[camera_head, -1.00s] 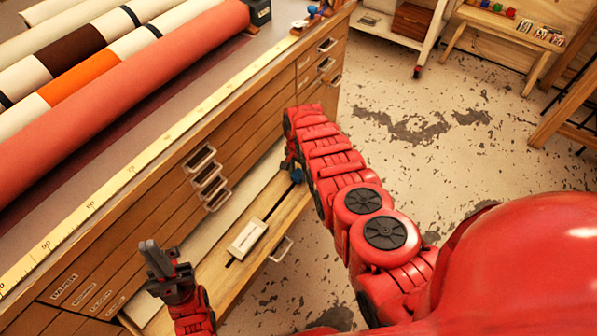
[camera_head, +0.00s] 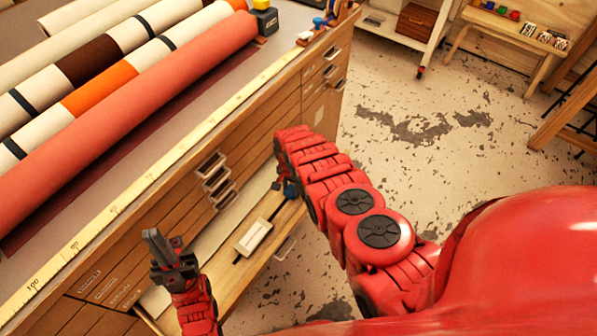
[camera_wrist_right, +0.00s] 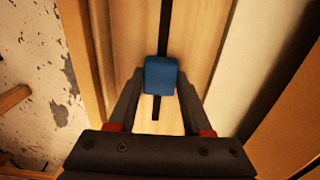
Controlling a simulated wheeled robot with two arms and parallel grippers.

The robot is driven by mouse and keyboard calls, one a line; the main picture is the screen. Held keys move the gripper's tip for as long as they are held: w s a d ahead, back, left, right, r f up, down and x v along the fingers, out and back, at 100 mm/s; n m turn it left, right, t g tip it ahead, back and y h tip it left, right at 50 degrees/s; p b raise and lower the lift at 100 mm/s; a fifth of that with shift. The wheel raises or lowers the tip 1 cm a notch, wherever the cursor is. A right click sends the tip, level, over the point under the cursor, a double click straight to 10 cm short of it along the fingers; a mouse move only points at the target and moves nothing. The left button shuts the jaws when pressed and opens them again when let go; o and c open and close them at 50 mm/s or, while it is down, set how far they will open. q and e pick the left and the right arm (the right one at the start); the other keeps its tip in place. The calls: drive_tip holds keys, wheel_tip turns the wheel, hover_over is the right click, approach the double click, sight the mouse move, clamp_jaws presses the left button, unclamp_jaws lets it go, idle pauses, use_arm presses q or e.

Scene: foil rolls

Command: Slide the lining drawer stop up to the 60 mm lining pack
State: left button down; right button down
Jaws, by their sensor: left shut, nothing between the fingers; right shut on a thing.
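The open drawer (camera_head: 225,272) in the cabinet front has a dark slot along its floor. A pale block with a white label (camera_head: 254,237), seemingly the lining pack, lies over the slot; its label is too small to read. A blue block (camera_wrist_right: 160,76), seemingly the stop, sits on the slot in the right wrist view. My right gripper (camera_wrist_right: 160,92) is shut on it. In the head view the blue block (camera_head: 291,190) is partly hidden by my right arm, with a gap between it and the pale block. My left gripper (camera_head: 153,240) is shut and empty, left of the pale block.
The cabinet top carries several fabric rolls (camera_head: 120,110) and a yellow ruler strip (camera_head: 150,180) along its edge. Several small drawer pulls (camera_head: 215,180) jut from the front.

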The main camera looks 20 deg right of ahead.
sight(271, 218)
drive_tip(key=s+a+p, duration=0.1)
drive_tip(key=s+a, duration=0.1)
drive_tip(key=s+a+p, duration=0.2)
drive_tip(key=a, duration=0.1)
drive_tip(key=s+a+p, duration=0.1)
drive_tip(key=s+a, duration=0.1)
drive_tip(key=a, duration=0.1)
drive_tip(key=shift+s+a+r+p, duration=0.1)
drive_tip(key=shift+s+p, duration=0.05)
drive_tip(key=shift+p, duration=0.25)
drive_tip(key=shift+s+a, duration=0.25)
drive_tip(key=shift+a, duration=0.15)
drive_tip(key=shift+c, duration=1.6)
unclamp_jaws()
